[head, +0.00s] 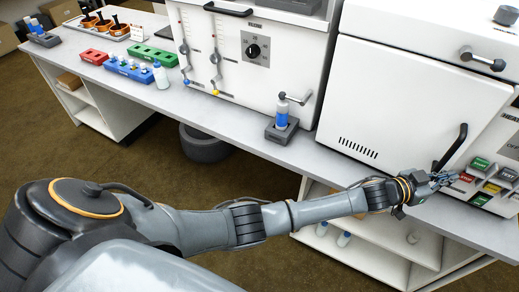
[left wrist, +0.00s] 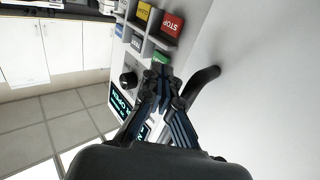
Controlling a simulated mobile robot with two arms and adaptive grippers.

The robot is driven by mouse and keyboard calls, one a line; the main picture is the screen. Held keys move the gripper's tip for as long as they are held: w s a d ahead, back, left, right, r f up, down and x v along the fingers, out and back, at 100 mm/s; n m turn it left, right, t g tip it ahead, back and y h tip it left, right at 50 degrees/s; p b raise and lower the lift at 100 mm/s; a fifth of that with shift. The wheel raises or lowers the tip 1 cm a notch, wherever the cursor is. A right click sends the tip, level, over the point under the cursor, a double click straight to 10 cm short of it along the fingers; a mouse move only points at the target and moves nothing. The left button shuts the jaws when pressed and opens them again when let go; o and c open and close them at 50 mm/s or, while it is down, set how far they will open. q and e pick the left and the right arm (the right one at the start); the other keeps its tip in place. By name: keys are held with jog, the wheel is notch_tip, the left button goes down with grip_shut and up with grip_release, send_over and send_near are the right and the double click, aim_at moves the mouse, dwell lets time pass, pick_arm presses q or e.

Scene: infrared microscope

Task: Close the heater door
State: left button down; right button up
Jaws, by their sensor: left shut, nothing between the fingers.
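The heater is the white cabinet at the right of the head view. Its white door (head: 410,95) has a vent grille low on the left and a curved black handle (head: 452,147) at its lower right. Whether a gap remains at the door's edge is unclear. My left gripper (head: 441,180) is shut and empty, just below the handle and beside the buttons. In the left wrist view, the shut fingers (left wrist: 162,100) lie left of the dark handle (left wrist: 205,80), close to it; contact is unclear. The pale door surface (left wrist: 265,90) fills the right side. My right gripper is not in view.
The heater's panel has coloured buttons, including a green one (head: 480,163) and a red STOP button (left wrist: 171,25). A blue-and-white bottle (head: 282,115) stands in a grey holder on the bench. Another white instrument (head: 235,75) stands left of the heater. Racks occupy the bench's far left.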

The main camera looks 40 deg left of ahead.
pick_arm(q)
jog(key=shift+w+d+r+n+t+y, duration=0.1)
jog(key=shift+w+n+t+y, duration=0.1)
jog(key=shift+w, duration=0.3)
jog(key=shift+w+d+n+t+y, duration=0.1)
jog(key=shift+w+y, duration=0.1)
jog(key=shift+w, duration=0.25)
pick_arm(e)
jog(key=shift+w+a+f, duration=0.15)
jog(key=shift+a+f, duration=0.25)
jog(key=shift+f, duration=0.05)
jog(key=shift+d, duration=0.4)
pick_arm(q)
jog(key=shift+s, duration=0.1)
